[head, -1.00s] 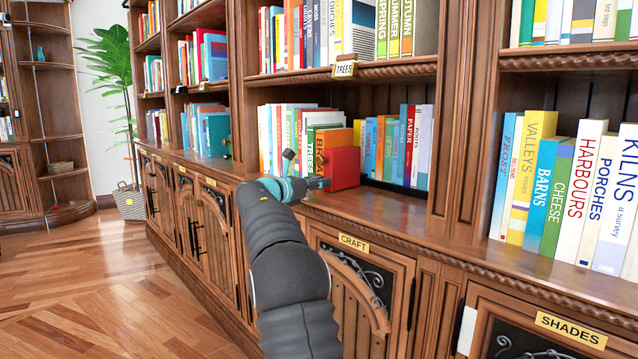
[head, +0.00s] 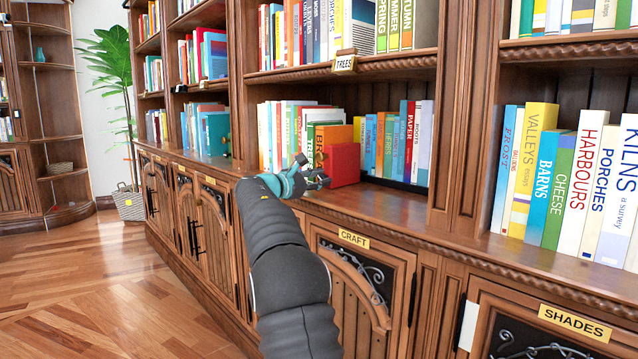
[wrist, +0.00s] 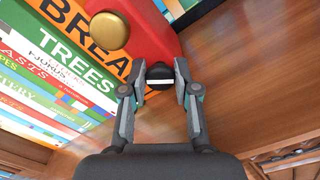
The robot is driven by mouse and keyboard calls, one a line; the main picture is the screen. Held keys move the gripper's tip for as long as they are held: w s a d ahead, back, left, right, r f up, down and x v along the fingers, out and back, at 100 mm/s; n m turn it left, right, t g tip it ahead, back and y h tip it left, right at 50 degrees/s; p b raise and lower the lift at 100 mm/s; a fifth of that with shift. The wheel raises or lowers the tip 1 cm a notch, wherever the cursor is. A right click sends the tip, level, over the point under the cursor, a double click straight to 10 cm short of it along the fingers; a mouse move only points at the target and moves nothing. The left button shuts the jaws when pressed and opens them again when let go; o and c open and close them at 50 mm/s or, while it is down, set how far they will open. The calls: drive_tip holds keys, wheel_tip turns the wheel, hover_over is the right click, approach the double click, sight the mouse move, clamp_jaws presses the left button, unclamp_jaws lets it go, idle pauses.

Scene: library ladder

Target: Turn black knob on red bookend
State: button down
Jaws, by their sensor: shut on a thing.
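The red bookend (head: 344,166) stands on the shelf at the end of a row of books. In the wrist view it (wrist: 150,30) fills the top, with a round brass knob (wrist: 107,30) on its face. The black knob (wrist: 160,76), with a white mark across it, sits lower on the same side. My gripper (head: 321,179) is at the bookend's near side in the head view. In the wrist view my gripper (wrist: 160,80) has one finger on each side of the black knob and is shut on it. The black knob cannot be made out clearly in the head view.
Books, one reading TREES (wrist: 75,60), stand close to the left of the bookend. More books (head: 395,143) stand behind it to the right. The wooden shelf (head: 390,205) in front and to the right is bare.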

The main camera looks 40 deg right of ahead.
drive_tip(key=m+b, duration=0.3)
drive_tip(key=m, duration=0.3)
drive_tip(key=shift+f, duration=0.2)
drive_tip(key=m+b, duration=0.2)
drive_tip(key=m, duration=0.2)
drive_tip(key=shift+s+m, duration=0.1)
drive_tip(key=shift+m, duration=0.5)
drive_tip(key=c, duration=0.9)
unclamp_jaws()
